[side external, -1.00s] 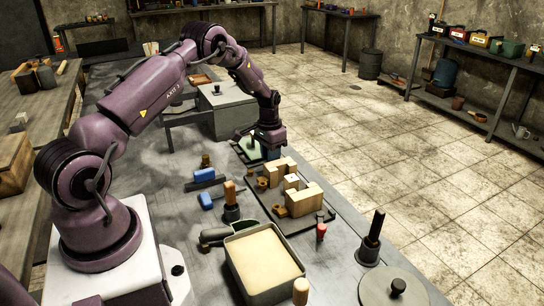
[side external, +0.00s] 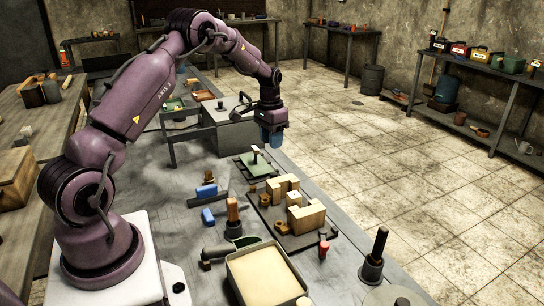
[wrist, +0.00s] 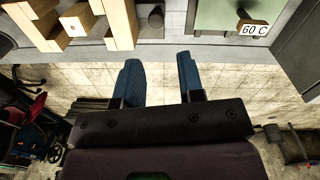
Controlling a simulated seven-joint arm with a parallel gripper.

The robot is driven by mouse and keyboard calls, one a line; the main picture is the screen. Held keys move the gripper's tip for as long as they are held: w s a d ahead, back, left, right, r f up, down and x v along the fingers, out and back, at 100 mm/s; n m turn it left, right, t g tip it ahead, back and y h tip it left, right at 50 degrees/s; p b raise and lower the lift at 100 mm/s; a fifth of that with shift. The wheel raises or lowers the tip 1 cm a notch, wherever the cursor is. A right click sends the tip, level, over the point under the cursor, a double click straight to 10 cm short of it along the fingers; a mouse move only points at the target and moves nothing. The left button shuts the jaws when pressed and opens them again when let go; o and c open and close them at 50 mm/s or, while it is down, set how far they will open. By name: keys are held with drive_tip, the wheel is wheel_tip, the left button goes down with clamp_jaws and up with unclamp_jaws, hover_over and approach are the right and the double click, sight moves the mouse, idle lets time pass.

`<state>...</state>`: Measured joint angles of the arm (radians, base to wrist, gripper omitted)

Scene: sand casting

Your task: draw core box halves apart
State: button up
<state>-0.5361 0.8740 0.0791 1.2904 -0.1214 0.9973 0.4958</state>
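The wooden core box halves stand on a dark flat tray (side external: 262,212) in the side view: a back half (side external: 280,186) and a front half (side external: 306,217). A smaller pale block (side external: 294,198) shows between them. I cannot tell whether all their faces touch. Parts of the wooden pieces (wrist: 120,22) also show at the top left of the wrist view. My gripper (side external: 271,143) is raised behind the tray, apart from the wood. In the wrist view its two blue fingers (wrist: 160,78) are spread, with nothing between them.
A green plate (side external: 248,170) with a handled piece lies below my gripper; a 60 C label (wrist: 254,30) shows there in the wrist view. Floor lies right of the bench.

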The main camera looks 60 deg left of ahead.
drive_tip(key=shift+r, duration=1.35)
drive_tip(key=shift+a, duration=0.1)
drive_tip(key=s+d+r+t, duration=0.2)
drive_tip(key=s+d+r, duration=0.4)
drive_tip(key=d, duration=0.3)
drive_tip(key=s+d+r+m+t, duration=0.1)
drive_tip(key=s+d+r, duration=0.5)
drive_tip(key=s+d, duration=0.3)
drive_tip(key=s+d+r+t, duration=0.2)
drive_tip(key=s+d+r, duration=0.3)
drive_tip(key=s+d, duration=0.3)
drive_tip(key=shift+s+d+r+m+t, duration=0.15)
drive_tip(key=shift+d+r+m+t, duration=0.2)
drive_tip(key=shift+d, duration=0.5)
